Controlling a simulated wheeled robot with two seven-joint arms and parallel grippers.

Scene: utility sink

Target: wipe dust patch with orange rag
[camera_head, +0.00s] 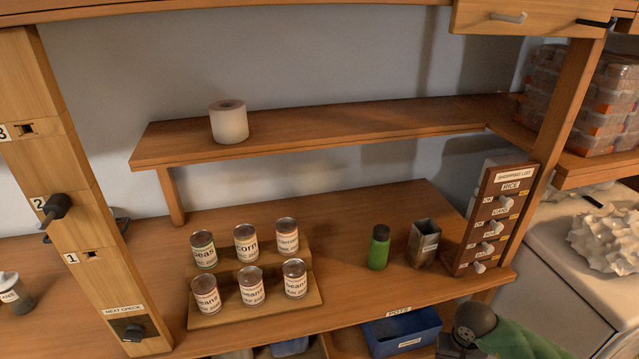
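No orange rag shows in the head view. I cannot make out a dust patch on the wooden counter (345,221) or on the raised shelf (330,127). Neither of my grippers can be seen.
Several labelled cans (246,243) stand on a stepped wooden stand (312,300). A green bottle (379,247), a metal container (423,242) and a shopping-list board (497,215) stand to the right. A paper roll (228,122) sits on the shelf. A blue bin (402,334) is below the counter.

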